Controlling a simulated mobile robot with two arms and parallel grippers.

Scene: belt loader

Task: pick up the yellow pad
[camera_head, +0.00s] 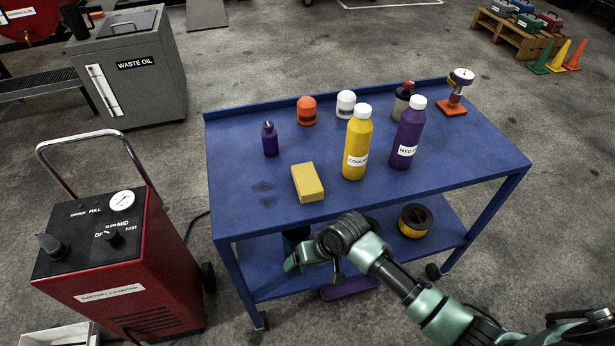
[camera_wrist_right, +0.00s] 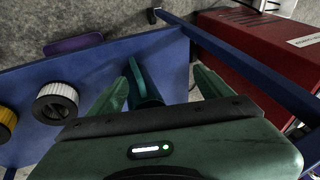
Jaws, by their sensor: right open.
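The yellow pad (camera_head: 307,182) is a block lying flat on the blue cart's top (camera_head: 232,190), left of the yellow bottle. My right gripper (camera_head: 310,262) is in front of the cart's near edge, lower in the picture than the pad and apart from it. In the right wrist view my right gripper (camera_wrist_right: 168,76) has its fingers spread, with a dark teal object (camera_wrist_right: 147,88) showing between them. I cannot tell whether they touch it. The pad is not in the wrist view. My left gripper is not in view.
A yellow bottle (camera_head: 357,145) and a purple bottle (camera_head: 408,135) stand right of the pad; a small purple bottle (camera_head: 270,140) stands behind left. A red charger cart (camera_head: 118,260) stands left.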

